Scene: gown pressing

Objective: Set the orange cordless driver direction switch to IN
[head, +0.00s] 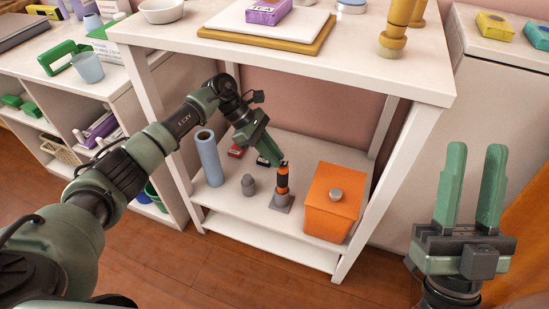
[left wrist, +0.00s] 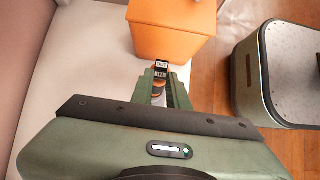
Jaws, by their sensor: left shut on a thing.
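The orange cordless driver (head: 282,184) has orange and black bands. It stands upright in a grey base (head: 281,203) on the lower shelf. My left gripper (head: 272,155) reaches down under the tabletop and is shut at the driver's upper part. In the left wrist view the fingers (left wrist: 160,92) are on either side of the driver (left wrist: 157,87), and a small black block with white marks (left wrist: 161,69) shows just beyond the fingertips. I cannot read the direction switch's setting. My right gripper (head: 474,190) is open and empty at the right, its two green fingers apart.
An orange box with a round knob (head: 333,202) stands close to the right of the driver. A grey bottle-like object (head: 248,185) and a blue cylinder (head: 208,158) stand to its left. Red and black small items lie behind. The white tabletop (head: 330,62) and table legs (head: 372,185) enclose the shelf.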

